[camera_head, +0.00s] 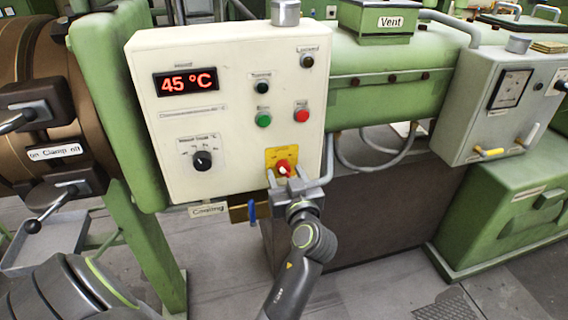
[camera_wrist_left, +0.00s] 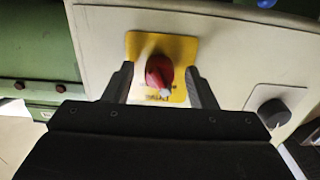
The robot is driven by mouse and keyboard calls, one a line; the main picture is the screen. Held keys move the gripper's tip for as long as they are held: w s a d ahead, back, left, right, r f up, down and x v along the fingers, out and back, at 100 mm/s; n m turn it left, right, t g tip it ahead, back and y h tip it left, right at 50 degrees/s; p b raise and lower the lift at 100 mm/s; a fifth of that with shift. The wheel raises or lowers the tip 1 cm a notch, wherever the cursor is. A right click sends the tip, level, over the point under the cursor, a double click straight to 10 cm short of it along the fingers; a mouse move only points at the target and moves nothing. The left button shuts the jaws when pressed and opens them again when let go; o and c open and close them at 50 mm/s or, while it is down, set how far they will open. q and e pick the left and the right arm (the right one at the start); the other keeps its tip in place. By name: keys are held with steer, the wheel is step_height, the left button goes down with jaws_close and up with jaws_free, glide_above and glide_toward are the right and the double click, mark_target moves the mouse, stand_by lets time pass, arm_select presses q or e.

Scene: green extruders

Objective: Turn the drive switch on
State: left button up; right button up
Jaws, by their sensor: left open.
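The drive switch is a red rotary knob (camera_head: 283,165) with a white mark, on a yellow plate (camera_head: 272,154) at the lower right of the cream control panel (camera_head: 230,110). In the left wrist view the red knob (camera_wrist_left: 158,72) stands between my fingers, its white-marked end pointing down and slightly right. The yellow plate (camera_wrist_left: 185,47) is behind it. My left gripper (camera_head: 287,180) is at the panel, open, with one finger on each side of the knob. It also shows in the left wrist view (camera_wrist_left: 161,80). A gap shows between the fingers and the knob. My right gripper is out of view.
A black dial (camera_head: 202,160), a green button (camera_head: 263,119) and a red button (camera_head: 301,115) are on the same panel. A blue valve handle (camera_head: 251,212) sits just below, beside the "Cooling" label. A grey pipe (camera_head: 328,160) runs down the panel's right side.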

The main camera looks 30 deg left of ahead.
arm_select(q)
steer(key=shift+w+a, duration=0.1)
steer(key=shift+w, duration=0.05)
steer(key=shift+r, duration=0.1)
steer(key=shift+c, duration=0.4)
steer(key=c, duration=0.9)
